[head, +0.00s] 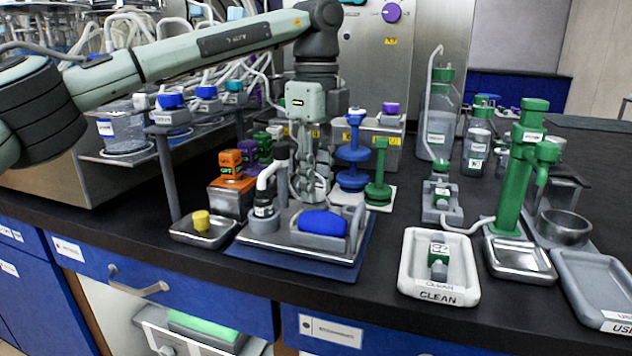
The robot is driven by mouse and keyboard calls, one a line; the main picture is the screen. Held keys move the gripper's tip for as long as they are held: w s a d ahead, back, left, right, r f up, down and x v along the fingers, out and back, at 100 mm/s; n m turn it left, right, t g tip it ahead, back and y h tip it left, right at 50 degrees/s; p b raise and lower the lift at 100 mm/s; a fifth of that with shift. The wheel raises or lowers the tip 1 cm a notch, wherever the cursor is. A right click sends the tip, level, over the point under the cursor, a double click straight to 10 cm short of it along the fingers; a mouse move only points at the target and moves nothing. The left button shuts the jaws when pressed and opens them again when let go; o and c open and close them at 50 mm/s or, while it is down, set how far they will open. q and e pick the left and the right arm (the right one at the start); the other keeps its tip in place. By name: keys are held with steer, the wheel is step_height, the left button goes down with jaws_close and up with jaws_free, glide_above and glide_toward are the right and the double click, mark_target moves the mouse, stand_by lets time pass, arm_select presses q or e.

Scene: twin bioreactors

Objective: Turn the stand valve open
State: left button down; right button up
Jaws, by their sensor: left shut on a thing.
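My left gripper (314,188) points straight down over a grey stand (310,241) on a dark blue base plate. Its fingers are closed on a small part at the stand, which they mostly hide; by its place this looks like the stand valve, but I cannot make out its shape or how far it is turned. A dark grey post (282,165) and a white bent pipe (265,180) rise just left of the fingers. A blue rounded piece (322,223) lies on the stand in front of them. My right gripper is not in view.
Blue and green spindles (377,188) stand close right of the gripper. A white tray (439,295), a green stand (518,170) and a grey tray (592,285) are further right.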

mark_target(315, 186)
arm_select(q)
steer(key=shift+r, duration=0.1)
stand_by(0.5)
steer(key=c, duration=1.5)
jaws_free()
step_height(315, 186, up, 12)
